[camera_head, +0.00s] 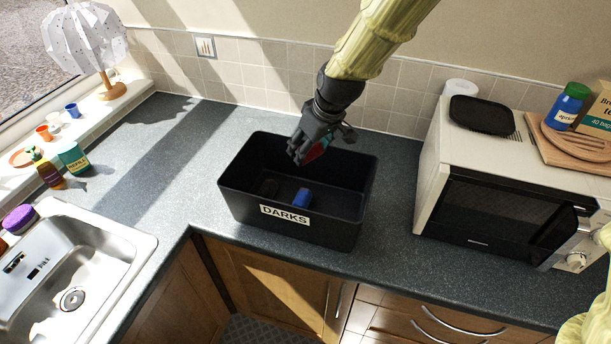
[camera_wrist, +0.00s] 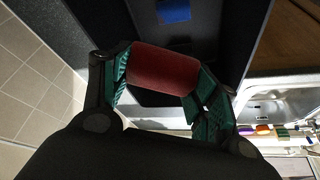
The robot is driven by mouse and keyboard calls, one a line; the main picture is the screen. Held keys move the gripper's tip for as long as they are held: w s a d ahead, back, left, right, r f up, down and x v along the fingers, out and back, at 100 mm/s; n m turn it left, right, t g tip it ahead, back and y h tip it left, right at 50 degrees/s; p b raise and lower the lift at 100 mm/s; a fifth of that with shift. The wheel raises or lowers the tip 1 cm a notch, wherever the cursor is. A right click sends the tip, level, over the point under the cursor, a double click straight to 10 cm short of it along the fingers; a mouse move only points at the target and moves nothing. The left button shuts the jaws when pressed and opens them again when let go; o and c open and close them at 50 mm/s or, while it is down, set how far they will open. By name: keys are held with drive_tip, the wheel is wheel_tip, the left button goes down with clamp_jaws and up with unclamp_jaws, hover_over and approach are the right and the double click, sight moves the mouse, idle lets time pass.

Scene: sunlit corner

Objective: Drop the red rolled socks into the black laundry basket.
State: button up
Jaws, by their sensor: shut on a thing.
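The black laundry basket (camera_head: 342,229) with a "DARKS" label stands on the dark worktop in the head view. My gripper (camera_head: 307,155) is over the basket's opening, near its back rim. It is shut on the red rolled socks (camera_wrist: 163,68), which lie between the two green-padded fingers in the wrist view. A dark item (camera_head: 268,188) lies inside at the left, hard to make out.
A microwave (camera_head: 436,178) with a black tray (camera_head: 482,114) on top stands to the right of the basket. A steel sink (camera_head: 110,262) is at the left front. A lamp (camera_head: 88,40) and small cups stand on the windowsill.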

drive_tip(key=shift+w+a+f, duration=0.1)
drive_tip(key=shift+w, duration=0.15)
drive_tip(key=shift+s+f+b, duration=0.2)
drive_tip(key=shift+s+b, duration=0.25)
drive_tip(key=shift+b, duration=0.05)
drive_tip(key=f+b, duration=0.1)
drive_tip(key=f, duration=0.2)
drive_tip(key=shift+w+f+b, duration=0.1)
drive_tip(key=shift+w+b, duration=0.3)
drive_tip(key=shift+f+b, duration=0.3)
drive_tip(key=shift+f, duration=0.1)
drive_tip(key=shift+s+f+b, duration=0.25)
drive_tip(key=shift+f+b, duration=0.1)
drive_tip(key=shift+b, duration=0.05)
drive_tip(key=shift+w+f, duration=0.1)
drive_tip(key=shift+f, duration=0.1)
drive_tip(key=o, duration=0.8)
